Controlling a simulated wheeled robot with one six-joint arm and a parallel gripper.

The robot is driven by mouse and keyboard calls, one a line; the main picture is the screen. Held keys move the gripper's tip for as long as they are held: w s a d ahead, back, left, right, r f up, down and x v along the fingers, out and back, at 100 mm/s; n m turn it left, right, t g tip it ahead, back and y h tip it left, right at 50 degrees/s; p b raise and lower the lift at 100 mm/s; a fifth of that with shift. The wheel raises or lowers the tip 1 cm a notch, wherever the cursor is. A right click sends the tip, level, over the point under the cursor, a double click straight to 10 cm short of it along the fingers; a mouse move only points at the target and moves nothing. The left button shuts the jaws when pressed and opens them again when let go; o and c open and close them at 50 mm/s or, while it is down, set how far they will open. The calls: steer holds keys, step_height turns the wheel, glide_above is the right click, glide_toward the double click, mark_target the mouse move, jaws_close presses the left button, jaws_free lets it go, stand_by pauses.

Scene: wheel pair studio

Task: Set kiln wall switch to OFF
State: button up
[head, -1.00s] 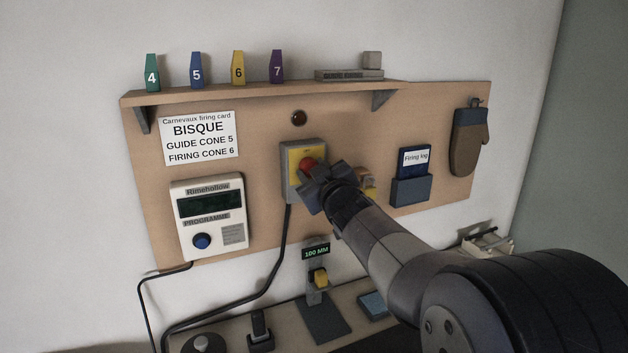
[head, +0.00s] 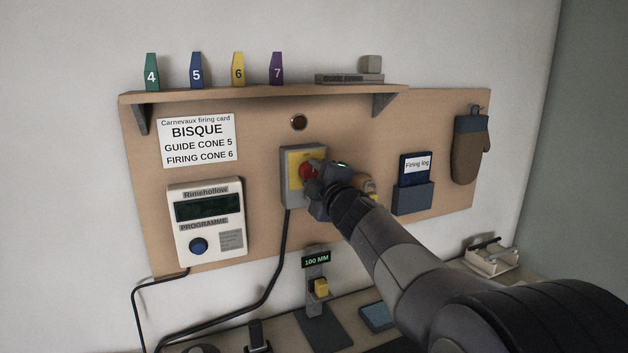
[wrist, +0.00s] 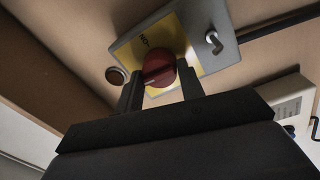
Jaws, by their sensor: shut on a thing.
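The kiln wall switch is a grey box with a yellow face (head: 292,163) on the wooden wall board. Its red rotary knob (head: 307,170) is partly hidden by my gripper (head: 315,173). In the wrist view, the red knob (wrist: 158,68) sits between the two fingers of my gripper (wrist: 160,86), which is shut on it. The lettering "ON" shows on the yellow face (wrist: 165,33) beside the knob. A pale mark shows on the knob's near edge. The OFF lettering is not visible.
A round lamp (head: 299,122) is above the switch. The Rimehollow controller (head: 208,222) is at left, and a firing log holder (head: 412,197) at right. A shelf (head: 260,94) with numbered cones runs above. A black cable (head: 284,245) hangs below the switch.

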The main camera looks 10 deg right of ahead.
steer(key=shift+f+n, duration=0.15)
steer(key=shift+n, duration=0.35)
steer(key=o, duration=1)
steer(key=v, duration=1)
steer(key=shift+s+d, duration=0.1)
steer(key=shift+s, duration=0.3)
